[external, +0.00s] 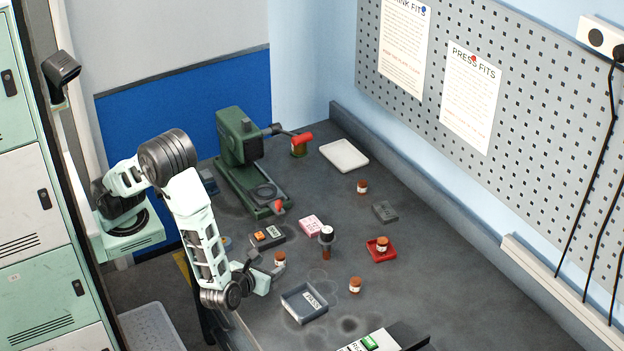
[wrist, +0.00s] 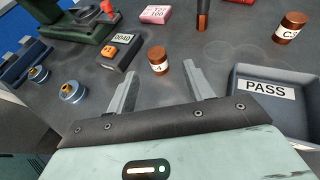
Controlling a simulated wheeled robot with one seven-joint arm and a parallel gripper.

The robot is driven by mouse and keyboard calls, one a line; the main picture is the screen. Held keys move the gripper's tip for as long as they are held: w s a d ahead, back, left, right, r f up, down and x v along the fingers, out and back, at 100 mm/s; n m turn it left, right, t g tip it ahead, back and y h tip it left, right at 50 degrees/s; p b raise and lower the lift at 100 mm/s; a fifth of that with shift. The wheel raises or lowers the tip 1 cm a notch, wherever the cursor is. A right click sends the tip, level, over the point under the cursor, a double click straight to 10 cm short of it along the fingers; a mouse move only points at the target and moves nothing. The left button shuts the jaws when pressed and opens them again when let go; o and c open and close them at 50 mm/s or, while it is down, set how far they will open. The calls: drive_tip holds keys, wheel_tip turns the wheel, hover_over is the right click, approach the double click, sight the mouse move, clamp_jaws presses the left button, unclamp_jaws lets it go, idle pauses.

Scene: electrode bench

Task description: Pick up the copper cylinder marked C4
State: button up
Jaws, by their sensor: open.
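A copper cylinder (wrist: 158,62) stands upright on the bench with a white label; a 4 shows on it, the letter before it is hard to read. It also shows in the external view (external: 280,260), just beyond my gripper (external: 264,279). In the wrist view my gripper (wrist: 160,82) is open, its two fingers pointing toward the cylinder, which sits between and a little past the tips. Nothing is held. Another copper cylinder (wrist: 290,27), labelled C and a digit I cannot read surely, stands further right.
A dark PASS tray (wrist: 272,112) is close on the right. A grey block reading 0040 (wrist: 119,52) stands left of the cylinder. Two brass-topped fittings (wrist: 73,90) are at left. A green press (external: 236,150), a red tray (external: 370,256) and more cylinders (external: 361,187) are further back.

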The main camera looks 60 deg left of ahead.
sight(278, 257)
drive_tip(key=p+x, duration=0.1)
drive_tip(key=x, duration=0.6)
drive_tip(key=shift+w+a, duration=0.2)
drive_tip(key=shift+a, duration=0.15)
clamp_jaws()
